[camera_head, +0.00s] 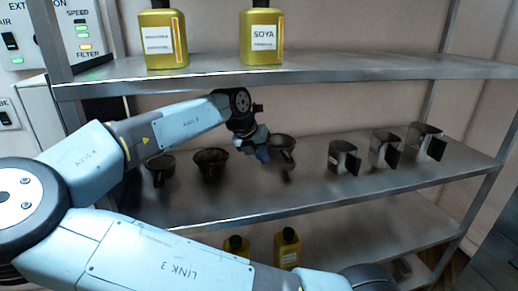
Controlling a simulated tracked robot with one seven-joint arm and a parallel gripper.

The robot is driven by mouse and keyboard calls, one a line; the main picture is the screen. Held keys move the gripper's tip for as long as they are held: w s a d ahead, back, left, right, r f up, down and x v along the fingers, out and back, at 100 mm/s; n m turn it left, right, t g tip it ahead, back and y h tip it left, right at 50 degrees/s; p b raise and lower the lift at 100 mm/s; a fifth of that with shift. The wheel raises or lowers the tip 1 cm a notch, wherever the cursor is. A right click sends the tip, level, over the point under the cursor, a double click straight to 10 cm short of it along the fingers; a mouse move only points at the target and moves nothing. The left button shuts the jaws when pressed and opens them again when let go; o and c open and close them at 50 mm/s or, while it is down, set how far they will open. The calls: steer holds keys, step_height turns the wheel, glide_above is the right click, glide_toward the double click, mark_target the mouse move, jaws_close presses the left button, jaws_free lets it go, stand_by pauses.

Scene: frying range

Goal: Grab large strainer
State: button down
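Several dark, bowl-shaped vessels that look like strainers are on the middle shelf (240,205). One with a handle toward me stands at the left (160,166), a wider one sits in the middle (210,160), and one at the right (282,143) has its handle pointing down toward me. I cannot tell for certain which is the large strainer. My arm reaches over the shelf from the left. My gripper (262,153) is at the left side of the right strainer, close to or touching it. Its fingers are small and dark, so their opening does not show clearly.
Three metal cups with dark handles (343,157) (384,150) (425,142) stand to the right on the same shelf. The upper shelf (330,66) carries two yellow bottles (163,38) (261,35) above my arm. More yellow bottles (287,248) are below. A shelf post (50,40) stands at the left.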

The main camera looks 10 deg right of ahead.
steer(key=shift+s, duration=1.2)
steer(key=shift+c, duration=1.9)
jaws_free()
